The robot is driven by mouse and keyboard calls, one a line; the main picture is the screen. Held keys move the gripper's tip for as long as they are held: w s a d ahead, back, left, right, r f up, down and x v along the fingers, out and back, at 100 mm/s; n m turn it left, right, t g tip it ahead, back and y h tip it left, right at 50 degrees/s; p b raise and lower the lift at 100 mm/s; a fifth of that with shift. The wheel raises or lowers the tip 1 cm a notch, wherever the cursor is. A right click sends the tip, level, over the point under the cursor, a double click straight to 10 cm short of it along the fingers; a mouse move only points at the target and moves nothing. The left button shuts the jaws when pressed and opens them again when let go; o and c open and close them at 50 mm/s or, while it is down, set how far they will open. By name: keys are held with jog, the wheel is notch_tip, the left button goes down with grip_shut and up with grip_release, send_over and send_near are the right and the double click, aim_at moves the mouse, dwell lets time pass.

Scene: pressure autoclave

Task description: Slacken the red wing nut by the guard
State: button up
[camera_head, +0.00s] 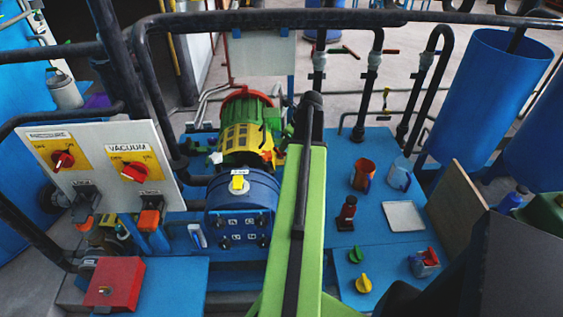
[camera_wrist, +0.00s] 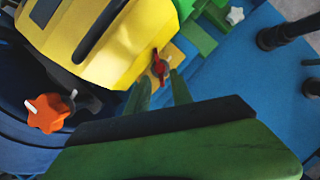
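The red wing nut (camera_wrist: 159,68) sits at the edge of the yellow guard (camera_wrist: 110,40) in the wrist view. My gripper (camera_wrist: 160,88) has its two green fingers apart, with the tips just short of the wing nut and on either side of its line. I cannot tell whether a fingertip touches it. The yellow guard also shows in the head view (camera_head: 238,146), left of my green arm. My arm hides most of my gripper there.
An orange star knob (camera_wrist: 48,113) is left of my fingers, and a white one (camera_wrist: 235,15) is at upper right. A blue round vessel (camera_head: 242,197) stands below the guard. The blue bench at right holds a red mug (camera_head: 363,174), dark red bottle (camera_head: 347,210) and white tray (camera_head: 404,216).

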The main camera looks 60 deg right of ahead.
aim_at(280, 153)
jog(key=b+x, duration=0.2)
jog(key=x, duration=0.2)
jog(key=shift+f+b, duration=0.4)
jog(key=shift+r, duration=0.1)
